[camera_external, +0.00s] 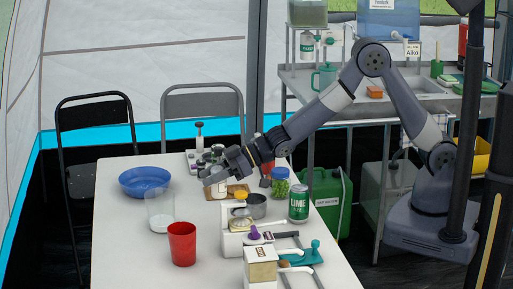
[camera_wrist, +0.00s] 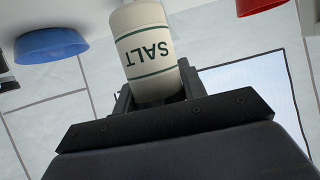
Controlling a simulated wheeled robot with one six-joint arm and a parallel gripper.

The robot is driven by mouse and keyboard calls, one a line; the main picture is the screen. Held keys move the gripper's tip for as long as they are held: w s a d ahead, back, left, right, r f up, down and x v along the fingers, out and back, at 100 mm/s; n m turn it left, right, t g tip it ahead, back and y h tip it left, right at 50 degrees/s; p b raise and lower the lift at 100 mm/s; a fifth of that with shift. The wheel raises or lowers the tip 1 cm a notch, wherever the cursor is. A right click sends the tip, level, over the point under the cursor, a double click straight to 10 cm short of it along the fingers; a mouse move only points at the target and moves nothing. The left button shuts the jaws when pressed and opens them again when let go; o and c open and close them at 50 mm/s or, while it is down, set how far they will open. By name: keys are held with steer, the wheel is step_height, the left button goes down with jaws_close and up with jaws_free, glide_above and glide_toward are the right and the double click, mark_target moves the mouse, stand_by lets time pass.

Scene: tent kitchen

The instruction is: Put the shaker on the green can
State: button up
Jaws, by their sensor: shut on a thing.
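The shaker (camera_wrist: 148,48) is a white cylinder with green bands and the word SALT, upside down in the wrist view. My gripper (camera_wrist: 156,92) is shut on it, one finger on each side. In the external view my gripper (camera_external: 210,173) is over the far middle part of the table, and the shaker is hard to make out there. The green can (camera_external: 298,204), with LIME on its side, stands upright near the table's right edge. My gripper is to its left and farther back, apart from it. The can's top looks bare.
A jar with a blue lid (camera_external: 280,184) stands just behind the can, and a metal pot (camera_external: 255,206) stands left of it. White boxes and tools crowd the table in front. A red cup (camera_external: 182,243), a clear glass (camera_external: 160,212) and a blue bowl (camera_external: 145,181) are at left.

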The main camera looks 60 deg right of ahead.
steer(key=s+d+r+n+g+y+p, duration=0.1)
steer(key=s+d+r+p, duration=0.1)
steer(key=s+d+r, duration=0.5)
steer(key=s+d+r+p, duration=0.2)
steer(key=s+d+r, duration=0.4)
steer(key=s, duration=0.4)
steer(key=b, duration=0.5)
glide_above(293, 188)
step_height(293, 188, down, 11)
steer(key=shift+f, duration=0.15)
steer(key=shift+f, duration=0.15)
steer(key=shift+f, duration=0.15)
steer(key=o, duration=1)
